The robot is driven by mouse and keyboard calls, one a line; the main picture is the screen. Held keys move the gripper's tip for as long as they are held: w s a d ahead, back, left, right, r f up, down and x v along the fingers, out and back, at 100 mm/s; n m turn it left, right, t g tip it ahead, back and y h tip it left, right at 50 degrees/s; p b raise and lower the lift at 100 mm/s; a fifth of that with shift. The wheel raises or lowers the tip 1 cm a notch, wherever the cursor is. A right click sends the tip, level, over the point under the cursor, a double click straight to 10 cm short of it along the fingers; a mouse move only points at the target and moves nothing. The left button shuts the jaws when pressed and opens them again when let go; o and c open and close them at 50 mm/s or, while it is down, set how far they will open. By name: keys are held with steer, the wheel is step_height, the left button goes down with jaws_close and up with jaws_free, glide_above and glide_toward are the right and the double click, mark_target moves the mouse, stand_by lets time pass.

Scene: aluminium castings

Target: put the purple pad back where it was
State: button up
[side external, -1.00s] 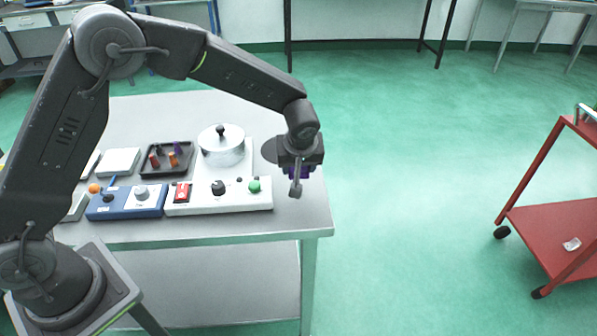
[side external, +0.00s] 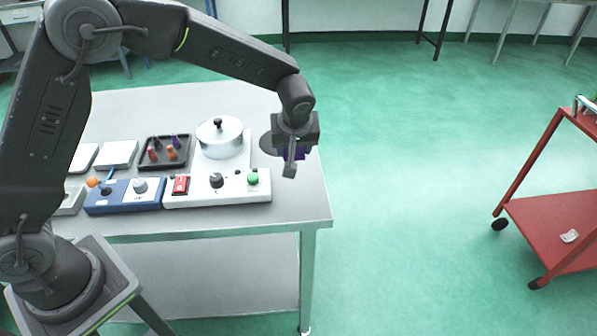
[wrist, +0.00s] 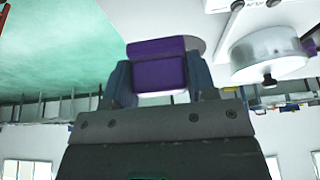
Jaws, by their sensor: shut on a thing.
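The purple pad (wrist: 158,70) is between the two fingers of my gripper (wrist: 160,85) in the wrist view. In the side view my gripper (side external: 290,158) is shut on it, and only a small purple part (side external: 296,154) shows behind the finger. The gripper is at the right side of the table, right of the white panel. A dark grey round disc (side external: 272,145) shows just left of and behind the gripper; I cannot tell how far the pad is above it.
The white panel (side external: 218,198) carries a red switch, a black knob and a green button. A lidded metal pot (side external: 219,142) stands behind it. A blue box (side external: 123,207) and a dark tray (side external: 150,164) of pegs are left. The table's right edge (side external: 322,190) is close.

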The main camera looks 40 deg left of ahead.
steer(key=s+a+r, duration=0.3)
steer(key=s+a, duration=0.2)
glide_above(305, 197)
steer(key=f, duration=0.4)
steer(key=d+f, duration=0.1)
steer(key=f, duration=0.2)
steer(key=shift+s, duration=0.4)
steer(key=shift+f, duration=2.05)
steer(key=shift+f, duration=0.1)
steer(key=shift+f, duration=0.1)
steer(key=o, duration=0.9)
